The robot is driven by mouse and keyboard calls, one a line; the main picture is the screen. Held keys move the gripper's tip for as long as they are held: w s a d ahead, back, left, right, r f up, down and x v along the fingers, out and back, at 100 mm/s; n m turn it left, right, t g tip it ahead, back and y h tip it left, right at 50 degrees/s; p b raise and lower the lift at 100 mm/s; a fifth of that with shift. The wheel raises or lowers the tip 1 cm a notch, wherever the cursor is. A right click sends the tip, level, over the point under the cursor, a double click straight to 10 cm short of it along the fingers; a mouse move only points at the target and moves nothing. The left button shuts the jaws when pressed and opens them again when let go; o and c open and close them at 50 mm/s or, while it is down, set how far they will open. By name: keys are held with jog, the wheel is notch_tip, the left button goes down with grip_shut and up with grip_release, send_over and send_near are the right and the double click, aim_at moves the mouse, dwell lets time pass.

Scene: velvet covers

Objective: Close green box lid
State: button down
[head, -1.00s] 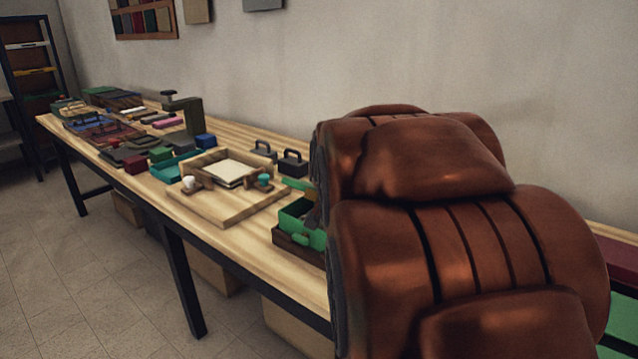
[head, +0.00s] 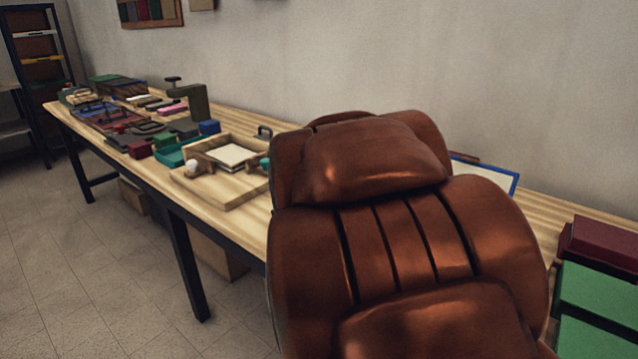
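A long wooden table (head: 238,222) runs along the wall. Many small items crowd the far end. Green boxes (head: 600,293) and a dark red one (head: 604,243) are at right.

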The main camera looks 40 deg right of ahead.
jog(key=f, duration=0.2)
jog(key=shift+s+a+f, duration=0.2)
jog(key=shift+s+f, duration=0.1)
jog(key=c, duration=0.9)
grip_release()
jog(key=shift+f+g, duration=0.2)
jog(key=shift+g, duration=0.1)
jog(key=shift+c, duration=0.2)
jog(key=shift+a, duration=0.1)
jog(key=s+a+r, duration=0.3)
jog(key=s+r, duration=0.1)
jog(key=r, duration=0.2)
jog(key=shift+a+r, duration=0.2)
jog(key=shift+r, duration=0.1)
jog(key=shift+s, duration=0.1)
